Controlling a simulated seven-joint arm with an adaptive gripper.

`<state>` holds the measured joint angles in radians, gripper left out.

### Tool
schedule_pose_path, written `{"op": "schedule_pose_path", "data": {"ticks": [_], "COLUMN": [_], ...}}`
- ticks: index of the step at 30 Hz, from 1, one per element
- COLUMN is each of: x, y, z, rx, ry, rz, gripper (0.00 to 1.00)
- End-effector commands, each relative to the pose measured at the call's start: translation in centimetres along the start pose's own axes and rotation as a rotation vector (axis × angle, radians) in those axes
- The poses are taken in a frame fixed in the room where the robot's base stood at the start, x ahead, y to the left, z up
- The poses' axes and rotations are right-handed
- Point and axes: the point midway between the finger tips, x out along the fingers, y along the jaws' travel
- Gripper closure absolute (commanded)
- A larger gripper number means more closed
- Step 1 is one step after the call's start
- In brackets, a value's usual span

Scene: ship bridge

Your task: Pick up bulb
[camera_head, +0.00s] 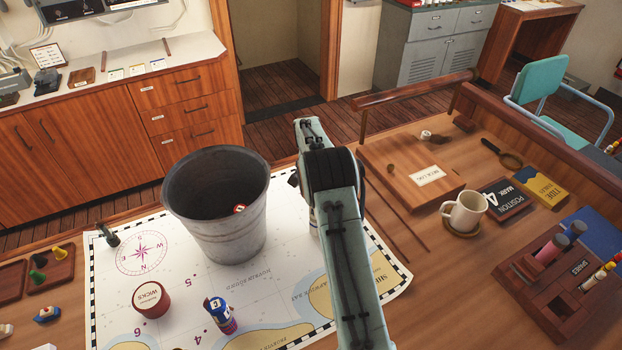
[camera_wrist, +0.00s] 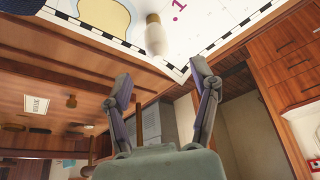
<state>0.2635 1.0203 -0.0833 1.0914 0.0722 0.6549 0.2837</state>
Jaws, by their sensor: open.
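The bulb (camera_wrist: 157,41) shows in the wrist view at the top centre, with frosted white glass and a brass-coloured base. It lies on the white chart (camera_wrist: 211,22) near the chart's checkered edge. My gripper (camera_wrist: 162,84) is open, with nothing between its two fingers. The bulb appears beyond the fingertips, apart from them and close to the middle line between them. In the head view my arm covers the gripper and most or all of the bulb.
A grey metal bucket (camera_head: 214,238) stands on the chart left of my arm. A dark red tin (camera_head: 151,299) and a blue-capped container (camera_head: 219,312) stand in front of it. A mug (camera_head: 466,211), wooden log box (camera_head: 399,176) and wooden holder (camera_head: 545,303) are at right.

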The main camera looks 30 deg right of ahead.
Motion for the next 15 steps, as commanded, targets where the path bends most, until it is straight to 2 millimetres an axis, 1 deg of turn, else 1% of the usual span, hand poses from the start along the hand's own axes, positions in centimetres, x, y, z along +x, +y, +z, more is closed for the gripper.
{"op": "schedule_pose_path", "data": {"ticks": [1,2,9,12,15], "x": [0.7,1.0,4.8,5.9,6.6], "y": [0.3,0.4,0.4,0.4,0.4], "z": [0.2,0.1,0.1,0.1,0.1], "rx": [0.003,0.006,0.005,0.005,0.005], "ry": [-0.006,-0.005,-0.005,-0.005,-0.004], "rz": [0.004,0.004,0.004,0.003,0.003], "gripper": [0.39,0.39,0.39,0.39,0.39]}}
